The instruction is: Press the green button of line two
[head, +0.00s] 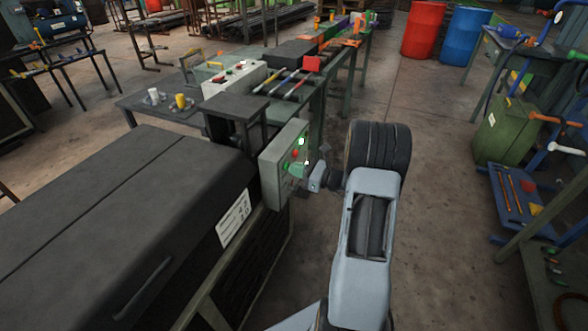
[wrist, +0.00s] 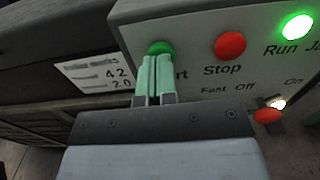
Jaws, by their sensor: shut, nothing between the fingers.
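The control box (head: 270,180) is mounted at the end of a dark machine in the head view. In the wrist view its green button (wrist: 161,47) is at upper middle, above a label ending in "rt" that my fingers partly hide. My gripper (wrist: 156,60) is shut and empty, its pale green fingertips overlapping the button's lower edge. They are at or very close to it; I cannot tell whether it is pushed in. In the head view my gripper (head: 297,170) is at the box face. No line number is readable on the box.
The red Stop button (wrist: 230,45) is right of the green one. The Run lamp (wrist: 296,27) glows green. A red knob (wrist: 267,116) and a lit white lamp (wrist: 278,103) sit lower right. Another control box (head: 232,80) stands on a bench behind.

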